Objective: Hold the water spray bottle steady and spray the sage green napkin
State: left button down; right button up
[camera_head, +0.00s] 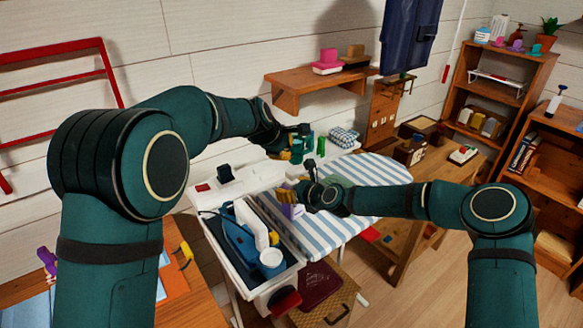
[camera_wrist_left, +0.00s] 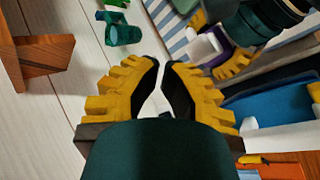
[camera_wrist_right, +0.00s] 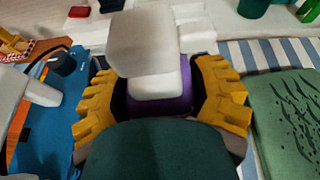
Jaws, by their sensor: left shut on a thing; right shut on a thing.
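The water spray bottle has a purple body (camera_wrist_right: 165,100) and a white top (camera_wrist_right: 145,40). My right gripper (camera_head: 288,196) is shut on it, with its yellow fingers on both sides of the body in the right wrist view. The bottle also shows in the left wrist view (camera_wrist_left: 202,50). The sage green napkin (camera_wrist_right: 287,120), with dark leaf marks, lies flat on the striped board beside my right gripper. My left gripper (camera_head: 302,130) is above and behind the bottle, apart from it. Its fingers (camera_wrist_left: 162,62) are drawn nearly together, and I see nothing between them.
A basin with blue and white things (camera_head: 250,240) stands at the front left. A wall shelf (camera_head: 310,85) hangs behind my left gripper.

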pick_arm(q)
jog(key=s+a+r+m+g+h, duration=0.1)
jog(key=s+a+r+m, duration=0.1)
jog(key=m, duration=1.1)
jog(key=s+a+r+m+g+h, duration=0.1)
jog(key=s+a+r+m+h, duration=0.1)
jog(key=m, duration=1)
jog(key=shift+s+r+m, duration=0.4)
jog(key=shift+s+r, duration=0.1)
jog(key=shift+r, duration=0.4)
jog(key=shift+f, duration=0.1)
send_over(292, 174)
jog(key=f, duration=0.6)
jog(key=shift+s+a+f, duration=0.1)
jog(key=shift+a+f, duration=0.1)
jog(key=shift+f, duration=0.15)
notch_tip(292, 174, down, 3)
jog(key=shift+d+f, duration=0.1)
jog(key=shift+d, duration=0.05)
jog(key=shift+f, duration=0.5)
